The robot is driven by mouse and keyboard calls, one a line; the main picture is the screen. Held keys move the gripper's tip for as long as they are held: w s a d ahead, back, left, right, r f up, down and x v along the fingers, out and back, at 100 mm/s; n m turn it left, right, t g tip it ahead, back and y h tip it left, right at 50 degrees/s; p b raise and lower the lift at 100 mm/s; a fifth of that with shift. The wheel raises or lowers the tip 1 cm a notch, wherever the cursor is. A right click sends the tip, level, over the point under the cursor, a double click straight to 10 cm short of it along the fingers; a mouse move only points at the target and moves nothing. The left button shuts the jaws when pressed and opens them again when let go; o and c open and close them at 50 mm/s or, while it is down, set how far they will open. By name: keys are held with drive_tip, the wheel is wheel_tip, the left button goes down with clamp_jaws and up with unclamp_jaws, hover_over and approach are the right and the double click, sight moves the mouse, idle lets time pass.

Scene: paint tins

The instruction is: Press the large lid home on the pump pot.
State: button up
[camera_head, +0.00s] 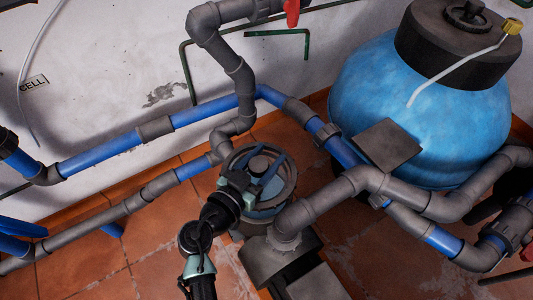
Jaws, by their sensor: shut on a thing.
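I cannot tell whether the lid is seated or stands slightly proud. My gripper (244,184), black with pale green parts, reaches in from below and is shut on the lid near its left front side. The fingertips and the near edge of the lid are partly hidden by the gripper itself.
Grey and blue pipes (100,155) run behind and left of the pot. A thick grey pipe (325,205) joins the pump housing at right. A large blue tank (420,115) stands at upper right. Bare terracotta floor (95,255) lies at lower left.

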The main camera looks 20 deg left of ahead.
drive_tip(key=shift+s+f+b, duration=0.1)
drive_tip(key=shift+f+b, duration=0.05)
drive_tip(key=shift+b, duration=0.4)
wheel_tip(320, 180, down, 6)
drive_tip(key=b, duration=0.6)
drive_tip(key=shift+r, duration=0.25)
drive_tip(key=shift+f, duration=1.15)
idle(0.9)
drive_tip(key=o, duration=1.3)
drive_tip(key=shift+f, duration=0.1)
drive_tip(key=p+v, duration=0.3)
drive_tip(key=v, duration=1)
drive_tip(key=shift+d+p, duration=0.1)
drive_tip(key=shift+p, duration=0.2)
